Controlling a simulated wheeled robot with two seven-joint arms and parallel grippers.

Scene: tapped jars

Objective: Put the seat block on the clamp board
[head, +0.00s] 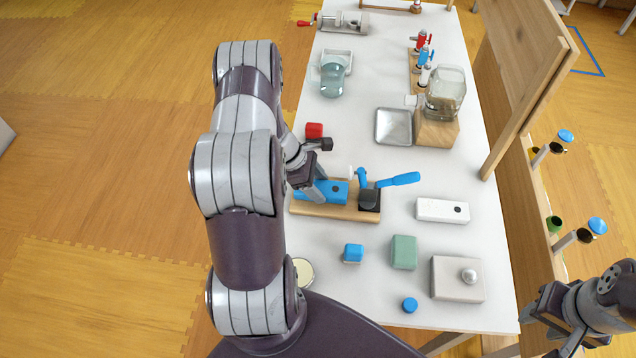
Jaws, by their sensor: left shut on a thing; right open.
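The clamp board (335,213) is a wooden board on the white table, with a black clamp (369,199) and a blue lever (400,180) at its right end. A blue block (336,191) with a dark hole, which looks like the seat block, is at the board's left part, beside the clamp. My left gripper (316,188) reaches down over it and is shut on it, its fingers hiding part of the block. Whether the block touches the board is hard to tell. My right gripper (548,318) is open and empty, off the table's right edge at the lower right.
A red cube (314,130) lies just behind my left gripper. A tapped jar (445,92) stands on a wooden stand by a metal tray (393,127).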

